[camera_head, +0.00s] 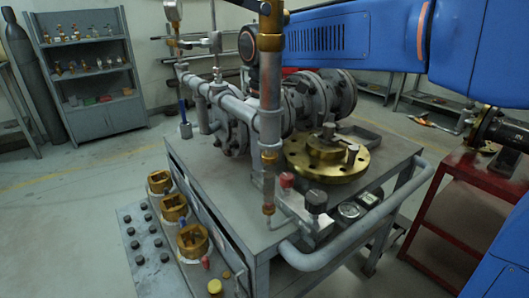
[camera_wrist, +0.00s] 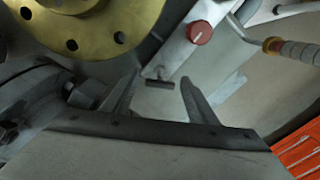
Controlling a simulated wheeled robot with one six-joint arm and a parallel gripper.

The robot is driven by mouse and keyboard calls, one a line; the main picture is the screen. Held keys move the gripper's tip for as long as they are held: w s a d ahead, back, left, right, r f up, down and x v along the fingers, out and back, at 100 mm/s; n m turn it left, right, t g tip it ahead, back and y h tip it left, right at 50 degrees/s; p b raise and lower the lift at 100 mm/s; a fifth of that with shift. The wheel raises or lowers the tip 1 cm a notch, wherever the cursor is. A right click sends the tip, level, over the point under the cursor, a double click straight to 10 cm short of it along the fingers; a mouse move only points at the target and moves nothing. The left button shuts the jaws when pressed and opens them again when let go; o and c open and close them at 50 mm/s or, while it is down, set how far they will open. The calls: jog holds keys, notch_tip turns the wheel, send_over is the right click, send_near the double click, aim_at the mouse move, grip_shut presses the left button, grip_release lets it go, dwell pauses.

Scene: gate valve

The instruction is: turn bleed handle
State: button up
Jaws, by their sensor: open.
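In the wrist view a small dark T-shaped handle (camera_wrist: 159,82), which looks like the bleed handle, projects from a pale metal block (camera_wrist: 178,55). A round red knob (camera_wrist: 200,32) sits on the same block, farther up and right. My gripper (camera_wrist: 158,84) is open, with one finger to each side of the T-handle. I see no contact, and the depth between fingertips and handle is hard to judge. In the head view the block carries a red knob (camera_head: 286,180) and a black knob (camera_head: 316,200); my fingers do not show there.
A brass flange (camera_wrist: 85,25) lies close to the left finger, and shows on the grey cart (camera_head: 225,185) in the head view. A vertical pipe (camera_head: 270,105) stands beside the block. A curved rail (camera_head: 320,258) edges the cart. A red stand (camera_head: 455,205) is at right.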

jog(key=shift+f, duration=0.2)
jog(key=c, duration=1.1)
jog(key=shift+o, duration=0.2)
jog(key=shift+m, duration=3)
jog(key=o, duration=1.1)
jog(key=shift+c, duration=0.2)
